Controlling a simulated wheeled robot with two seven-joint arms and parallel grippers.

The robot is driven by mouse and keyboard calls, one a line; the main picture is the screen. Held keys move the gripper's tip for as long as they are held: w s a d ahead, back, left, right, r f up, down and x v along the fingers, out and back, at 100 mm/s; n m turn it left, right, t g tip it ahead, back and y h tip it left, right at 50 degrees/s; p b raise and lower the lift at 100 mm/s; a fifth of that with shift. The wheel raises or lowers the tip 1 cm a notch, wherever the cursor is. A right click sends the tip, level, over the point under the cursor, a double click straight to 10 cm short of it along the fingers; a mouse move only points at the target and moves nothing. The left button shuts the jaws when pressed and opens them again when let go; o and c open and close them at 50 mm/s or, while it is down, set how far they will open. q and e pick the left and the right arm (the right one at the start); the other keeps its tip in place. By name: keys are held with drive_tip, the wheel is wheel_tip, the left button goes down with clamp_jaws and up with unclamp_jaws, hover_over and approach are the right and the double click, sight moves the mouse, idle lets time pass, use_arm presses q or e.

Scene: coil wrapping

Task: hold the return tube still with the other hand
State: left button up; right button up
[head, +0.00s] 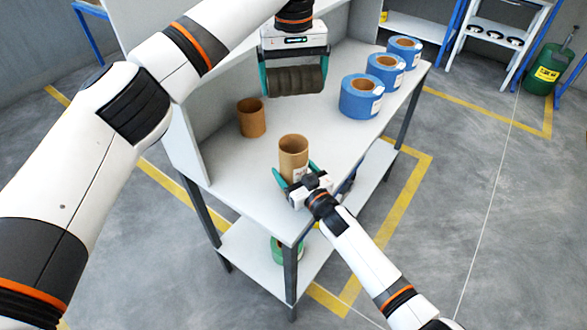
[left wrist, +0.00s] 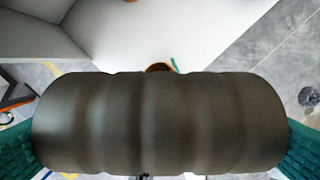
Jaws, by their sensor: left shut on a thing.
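A brown cardboard tube with a white label (head: 293,150) stands upright near the front edge of the table. My right gripper (head: 295,172) has its teal fingers low on either side of this tube; whether they press on it I cannot tell. A second brown tube (head: 251,120) stands upright further back, apart from both grippers. My left gripper (head: 294,77) is shut on a dark ribbed coil (head: 294,82), held level above the table. In the left wrist view the coil (left wrist: 158,122) spans both fingers and hides most of the labelled tube (left wrist: 158,67).
Three blue rolls (head: 361,97) stand on the white table (head: 340,142) along its right side. A white panel (head: 186,135) bounds the table's left. A green roll (head: 277,249) lies on the lower shelf (head: 255,262). Shelving (head: 497,45) and a green container (head: 549,68) are behind right.

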drive_tip(key=c, duration=0.8)
use_arm(q)
wheel_tip(320, 180, down, 13)
use_arm(e)
drive_tip(key=shift+o, duration=0.2)
idle(0.8)
use_arm(q)
drive_tip(key=o, duration=0.8)
drive_tip(key=shift+r, duration=0.15)
wheel_tip(320, 180, up, 12)
drive_tip(key=shift+f, duration=0.1)
drive_tip(key=shift+c, duration=0.2)
